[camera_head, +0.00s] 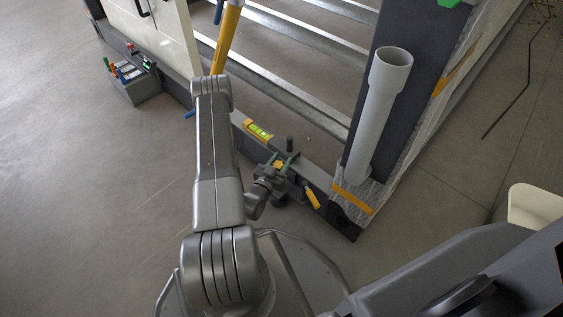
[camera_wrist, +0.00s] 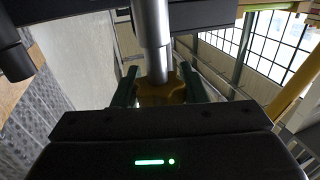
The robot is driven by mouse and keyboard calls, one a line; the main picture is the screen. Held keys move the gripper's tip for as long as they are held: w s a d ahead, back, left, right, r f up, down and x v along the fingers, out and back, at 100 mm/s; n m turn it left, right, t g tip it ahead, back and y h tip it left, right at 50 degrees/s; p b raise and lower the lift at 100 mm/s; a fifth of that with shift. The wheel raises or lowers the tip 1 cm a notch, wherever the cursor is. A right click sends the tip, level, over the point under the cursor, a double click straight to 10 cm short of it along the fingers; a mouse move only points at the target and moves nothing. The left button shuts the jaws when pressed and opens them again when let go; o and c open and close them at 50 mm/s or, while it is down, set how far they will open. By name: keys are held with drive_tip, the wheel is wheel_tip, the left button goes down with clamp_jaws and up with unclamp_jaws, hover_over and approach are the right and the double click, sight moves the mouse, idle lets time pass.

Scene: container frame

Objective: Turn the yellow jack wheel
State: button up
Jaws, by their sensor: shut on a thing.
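The yellow jack wheel (camera_wrist: 160,90) sits on a bright metal rod (camera_wrist: 152,25) in the wrist view. My gripper (camera_wrist: 158,88) has one dark green finger on each side of the wheel and is shut on it. In the head view the wheel (camera_head: 279,165) is a small yellow patch between the greenish fingers of my gripper (camera_head: 281,164), low at the frame's dark bottom beam. My own wrist hides part of the jack there.
A yellow level (camera_head: 258,131) lies on the beam (camera_head: 318,182) close by. A yellow handle (camera_head: 312,196) sticks out just right of my gripper. A grey pipe (camera_head: 375,120) stands at the right post. A tool box (camera_head: 135,80) is at the upper left. The floor at left (camera_head: 80,200) is clear.

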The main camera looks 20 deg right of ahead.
drive_tip(key=n+t+y, duration=0.1)
drive_tip(key=y, duration=0.1)
drive_tip(key=n+t+y, duration=0.4)
drive_tip(key=shift+w+a+p, duration=0.2)
drive_tip(key=shift+a+p, duration=0.1)
drive_tip(key=shift+a, duration=0.05)
drive_tip(key=shift+n+y, duration=0.4)
drive_tip(key=shift+y, duration=0.2)
drive_tip(key=o, duration=1)
drive_tip(key=shift+w, duration=0.1)
drive_tip(key=shift+c, duration=0.2)
